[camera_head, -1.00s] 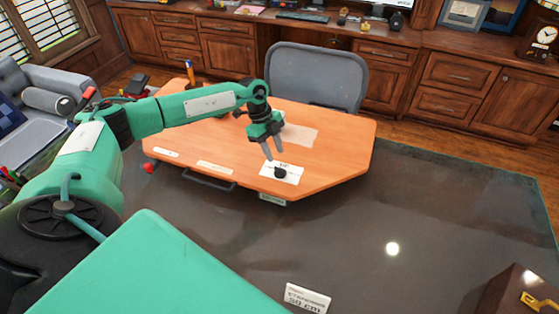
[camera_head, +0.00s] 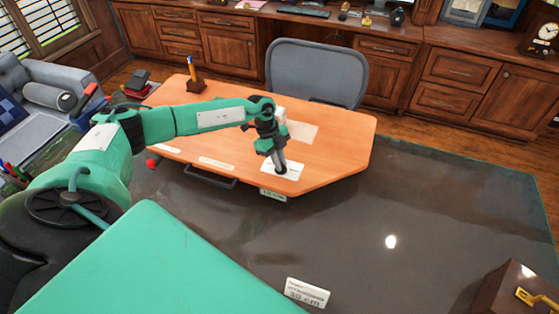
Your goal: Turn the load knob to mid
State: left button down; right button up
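The load knob (camera_head: 281,172) is a small dark knob on a white plate (camera_head: 294,168) near the front edge of the orange wooden board. My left gripper (camera_head: 280,163) points down onto the knob from above, with its fingertips at or right beside it. The fingers cover most of the knob, so its pointer and the plate's marks cannot be read. The fingers overlap from this side, so I cannot tell whether they grip the knob. My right gripper is not in view.
The board (camera_head: 338,150) lies on a dark glossy table (camera_head: 430,215). A grey chair (camera_head: 316,72) is behind. The table's right side is mostly clear.

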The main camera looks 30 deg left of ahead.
pick_arm(q)
jog(key=shift+m, duration=0.4)
jog(key=m+g+b, duration=0.1)
jog(key=m, duration=0.1)
jog(key=m+g+b, duration=0.1)
jog(key=m+b, duration=0.1)
jog(key=m, duration=0.1)
jog(key=shift+w+f+y, duration=0.1)
jog(key=shift+w+y, duration=0.1)
jog(key=shift+y, duration=0.2)
jog(key=m+g+y+b, duration=0.1)
jog(key=m+b, duration=0.1)
jog(key=m, duration=0.2)
jog(key=shift+d, duration=0.1)
jog(key=shift+w+d+m+g+y+b, duration=0.15)
jog(key=shift+m+y+b, duration=0.3)
jog(key=shift+m, duration=0.6)
jog(key=shift+s+a+m+g+y+b, duration=0.1)
jog(key=shift+m+g+y+b, duration=0.15)
jog(key=shift+m+b, duration=0.6)
jog(key=shift+m, duration=0.3)
jog(key=c, duration=1.5)
grip_release()
jog(key=shift+o, duration=0.2)
